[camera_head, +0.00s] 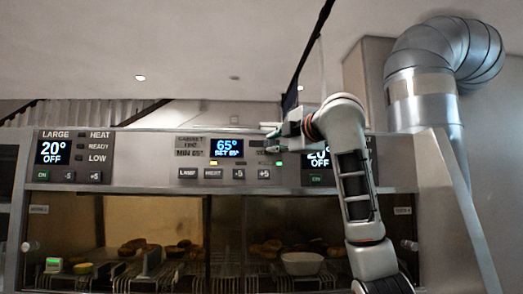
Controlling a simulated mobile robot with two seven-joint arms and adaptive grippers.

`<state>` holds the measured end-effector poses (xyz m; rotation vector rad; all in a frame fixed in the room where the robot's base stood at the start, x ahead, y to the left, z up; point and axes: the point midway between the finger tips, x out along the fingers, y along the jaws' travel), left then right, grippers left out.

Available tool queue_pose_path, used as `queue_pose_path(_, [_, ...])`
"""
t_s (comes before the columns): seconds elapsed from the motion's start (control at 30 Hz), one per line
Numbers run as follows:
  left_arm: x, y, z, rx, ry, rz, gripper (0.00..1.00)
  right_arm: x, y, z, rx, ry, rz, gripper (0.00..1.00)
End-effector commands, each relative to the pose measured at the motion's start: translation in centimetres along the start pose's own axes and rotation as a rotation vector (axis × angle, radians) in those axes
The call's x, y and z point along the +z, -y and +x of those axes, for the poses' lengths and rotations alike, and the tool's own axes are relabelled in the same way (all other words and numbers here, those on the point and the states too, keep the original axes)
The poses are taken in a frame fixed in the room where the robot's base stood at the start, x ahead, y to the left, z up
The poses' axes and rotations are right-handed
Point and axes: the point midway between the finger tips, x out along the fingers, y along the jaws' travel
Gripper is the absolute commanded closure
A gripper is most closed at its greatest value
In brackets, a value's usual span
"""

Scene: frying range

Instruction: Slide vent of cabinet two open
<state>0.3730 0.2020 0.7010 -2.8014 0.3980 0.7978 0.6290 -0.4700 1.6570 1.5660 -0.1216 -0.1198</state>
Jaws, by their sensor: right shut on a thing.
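The cabinet two panel (190,146) is in the middle of the range front, with a blue 65° display (227,147) and several buttons below it. My right gripper (272,138) is at the right of this display, at the upper edge of the panel. Its fingers point left and are shut on a small part that they mostly hide, which seems to be the vent of cabinet two. How far the vent is open cannot be made out. My left gripper is not in view.
Behind glass below are a white bowl (302,263) and several brown food pieces. A large panel (70,152) reading 20° OFF is at the left. My right arm covers part of a similar panel. A silver duct (414,100) rises at the right.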

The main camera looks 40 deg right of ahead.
Motion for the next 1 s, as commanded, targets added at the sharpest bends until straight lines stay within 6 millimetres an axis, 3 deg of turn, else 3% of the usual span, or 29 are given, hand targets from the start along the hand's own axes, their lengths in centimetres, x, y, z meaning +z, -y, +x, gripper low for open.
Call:
queue_pose_path(0.1, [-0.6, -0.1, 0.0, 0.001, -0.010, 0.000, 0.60, 0.3, -0.1, -0.1, 0.000, 0.004, 0.002, 1.00])
queue_pose_path(0.27, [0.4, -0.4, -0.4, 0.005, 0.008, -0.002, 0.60, 0.4, -0.1, -0.1, -0.001, 0.006, 0.002, 1.00])
queue_pose_path(0.3, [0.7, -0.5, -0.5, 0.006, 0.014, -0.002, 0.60, 0.4, -0.1, -0.1, -0.001, 0.006, 0.002, 0.79])
queue_pose_path(0.37, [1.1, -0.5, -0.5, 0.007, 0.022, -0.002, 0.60, 0.4, -0.1, -0.1, -0.001, 0.006, 0.002, 0.67])
queue_pose_path(0.77, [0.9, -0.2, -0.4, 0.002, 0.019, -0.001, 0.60, 0.3, -0.1, -0.5, -0.001, 0.004, 0.000, 0.67])
queue_pose_path(1.0, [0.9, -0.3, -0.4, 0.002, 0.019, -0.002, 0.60, 0.3, -0.2, -4.3, 0.004, 0.005, -0.002, 0.67])
